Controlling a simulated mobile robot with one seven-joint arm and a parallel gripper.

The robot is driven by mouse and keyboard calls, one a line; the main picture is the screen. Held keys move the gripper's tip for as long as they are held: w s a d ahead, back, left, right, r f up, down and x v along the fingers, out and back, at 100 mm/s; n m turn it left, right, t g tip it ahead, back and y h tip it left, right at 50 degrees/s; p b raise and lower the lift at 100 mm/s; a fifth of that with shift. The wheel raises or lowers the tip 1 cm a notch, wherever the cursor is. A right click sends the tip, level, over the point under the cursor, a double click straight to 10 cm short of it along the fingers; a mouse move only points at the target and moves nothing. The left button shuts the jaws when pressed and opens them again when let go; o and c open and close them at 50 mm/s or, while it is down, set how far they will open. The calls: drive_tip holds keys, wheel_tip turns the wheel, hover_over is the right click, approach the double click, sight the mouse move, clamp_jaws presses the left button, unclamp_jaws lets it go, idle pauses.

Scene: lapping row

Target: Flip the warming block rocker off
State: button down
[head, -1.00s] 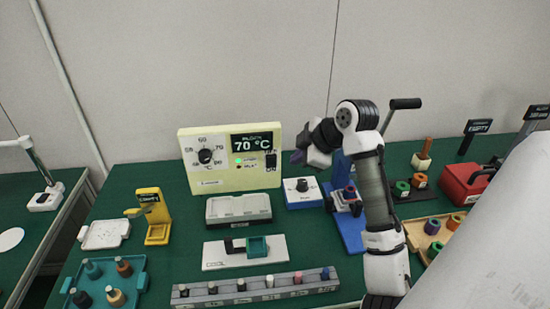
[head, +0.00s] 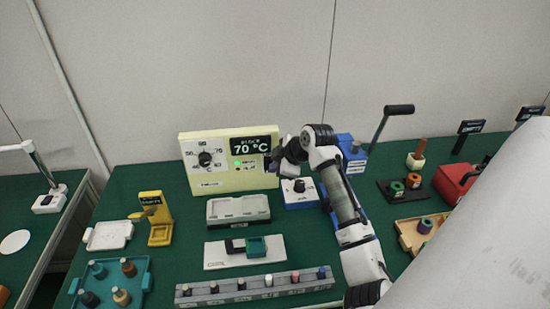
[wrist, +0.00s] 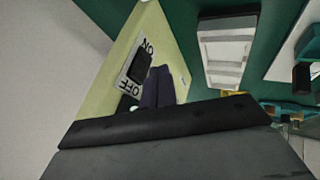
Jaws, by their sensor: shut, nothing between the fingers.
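The warming block (head: 215,183) is a pale yellow box at the back of the green table. Its display (head: 250,146) reads 70 °C and a green light is lit. In the wrist view, the black rocker (wrist: 140,66) sits on a white plate marked ON at one end and OFF at the other, on the block's face (wrist: 165,40). My gripper (head: 271,162) is at the right side of the block's front and hides the rocker in the head view. Its dark fingers (wrist: 158,85) are shut and empty, right beside the rocker plate. I cannot tell whether they touch it.
A blue-and-white box with a black knob (head: 298,191) stands just right of the block. A grey tray (head: 238,210) lies in front of it. A blue press with a black handle (head: 398,110) stands behind my arm. The block's temperature dial (head: 205,159) is left of the display.

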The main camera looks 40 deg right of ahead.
drive_tip(key=shift+w+d, duration=0.4)
drive_tip(key=shift+w, duration=0.25)
drive_tip(key=shift+w+d+r, duration=0.15)
drive_tip(key=shift+w, duration=0.15)
drive_tip(key=shift+r, duration=0.15)
drive_tip(key=shift+r+p, duration=0.45)
drive_tip(key=shift+r, duration=0.25)
drive_tip(key=shift+s, duration=0.1)
